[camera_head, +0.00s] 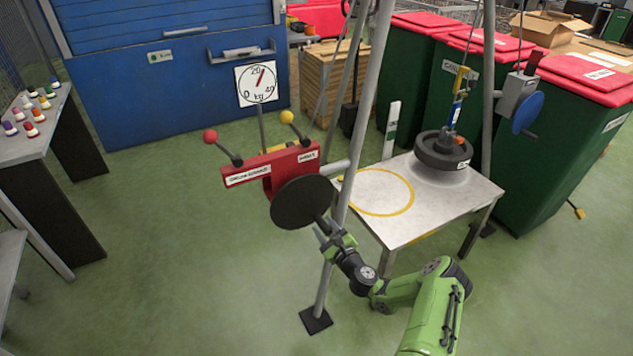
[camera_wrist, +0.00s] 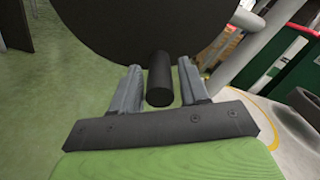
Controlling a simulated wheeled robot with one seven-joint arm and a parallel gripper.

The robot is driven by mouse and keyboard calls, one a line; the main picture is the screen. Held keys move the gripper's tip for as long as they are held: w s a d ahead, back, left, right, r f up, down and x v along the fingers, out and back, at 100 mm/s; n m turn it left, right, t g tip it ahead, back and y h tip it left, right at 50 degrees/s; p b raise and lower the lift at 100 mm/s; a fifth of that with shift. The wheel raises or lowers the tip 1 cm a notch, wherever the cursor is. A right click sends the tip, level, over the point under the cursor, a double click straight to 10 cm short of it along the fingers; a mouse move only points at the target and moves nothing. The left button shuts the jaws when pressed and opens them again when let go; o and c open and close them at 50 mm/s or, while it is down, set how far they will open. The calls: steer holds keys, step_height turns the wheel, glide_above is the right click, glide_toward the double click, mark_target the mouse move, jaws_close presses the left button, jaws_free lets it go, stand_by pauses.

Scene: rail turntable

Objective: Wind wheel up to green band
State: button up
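The dark wheel (camera_head: 443,152) hangs under a blue and yellow hook assembly (camera_head: 457,104), low over the right part of the table; I cannot tell whether it touches. A white post (camera_head: 390,145) with a green band (camera_head: 392,126) stands behind the table. The red winch (camera_head: 265,172) has a black disc (camera_head: 298,203) with a black crank handle (camera_wrist: 159,80). My gripper (camera_head: 328,232) is at this handle. In the wrist view the open fingers (camera_wrist: 161,85) stand on either side of the handle, with a narrow gap showing at the right.
A red-knobbed lever (camera_head: 211,137) and a yellow-knobbed lever (camera_head: 287,118) rise from the winch. A kg dial (camera_head: 257,83) behind it points slightly past 20. Grey frame legs (camera_head: 347,170) stand close to my arm. The table (camera_head: 420,225) bears a yellow ring.

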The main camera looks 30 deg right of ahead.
jaws_close()
steer(key=shift+a+f, duration=0.1)
steer(key=shift+a+f+m+b, duration=0.15)
steer(key=shift+a+f+m, duration=0.15)
steer(key=shift+a+m, duration=0.5)
steer(key=shift+a+f+m+b, duration=0.15)
steer(key=shift+a+f+m, duration=0.15)
steer(key=shift+a+m, duration=0.5)
steer(key=shift+d, duration=0.15)
steer(key=shift+a+m, duration=1.45)
steer(key=shift+m, duration=0.55)
steer(key=shift+a+r+m+p, duration=0.2)
steer(key=shift+a+m, duration=0.45)
steer(key=shift+m, duration=0.25)
steer(key=shift+a+r+m+p, duration=0.2)
steer(key=shift+a+m, duration=0.45)
steer(key=shift+m, duration=0.25)
